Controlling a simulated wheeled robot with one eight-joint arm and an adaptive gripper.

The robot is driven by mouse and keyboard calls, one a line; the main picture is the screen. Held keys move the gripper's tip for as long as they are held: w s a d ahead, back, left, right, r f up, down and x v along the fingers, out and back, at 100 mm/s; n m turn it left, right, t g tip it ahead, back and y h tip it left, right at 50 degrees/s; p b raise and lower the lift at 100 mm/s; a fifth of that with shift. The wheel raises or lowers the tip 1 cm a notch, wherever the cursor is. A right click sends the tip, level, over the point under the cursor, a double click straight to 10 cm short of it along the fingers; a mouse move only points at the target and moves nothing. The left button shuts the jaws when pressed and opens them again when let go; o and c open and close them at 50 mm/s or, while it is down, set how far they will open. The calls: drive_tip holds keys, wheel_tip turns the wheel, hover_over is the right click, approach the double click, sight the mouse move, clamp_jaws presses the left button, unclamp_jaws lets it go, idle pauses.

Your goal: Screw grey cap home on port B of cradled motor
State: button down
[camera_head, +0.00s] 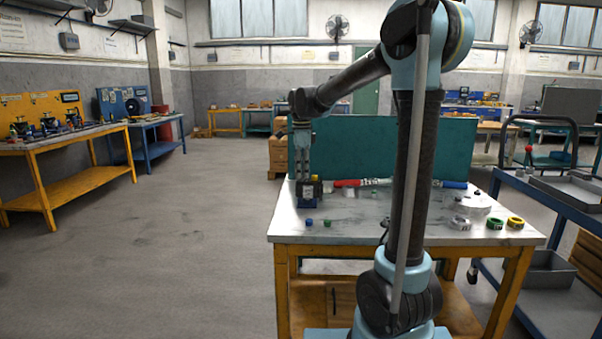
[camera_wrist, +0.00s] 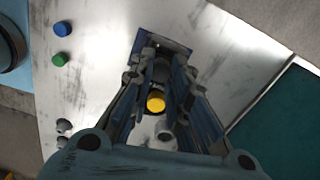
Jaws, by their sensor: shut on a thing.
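The motor (camera_head: 308,192) sits in a dark blue cradle near the table's left edge; the cradle (camera_wrist: 170,42) also shows in the wrist view. A yellow cap (camera_wrist: 156,103) is on the motor, between my fingers as seen in the wrist view. My gripper (camera_head: 304,176) points down over the motor. In the wrist view its fingers (camera_wrist: 161,73) are closed around a round grey piece (camera_wrist: 161,71), which looks like the grey cap. Port B is hidden under it, and I cannot tell how deep the cap sits.
A blue cap (camera_head: 309,222) and a green cap (camera_head: 327,223) lie loose near the table's front left. A teal panel (camera_head: 345,145) borders the back.

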drive_tip(key=m, duration=0.3)
drive_tip(key=shift+m, duration=0.3)
drive_tip(key=c, duration=1.7)
unclamp_jaws()
drive_tip(key=n, duration=0.4)
drive_tip(key=shift+n, duration=0.4)
drive_tip(key=n, duration=0.5)
drive_tip(key=shift+n, duration=0.3)
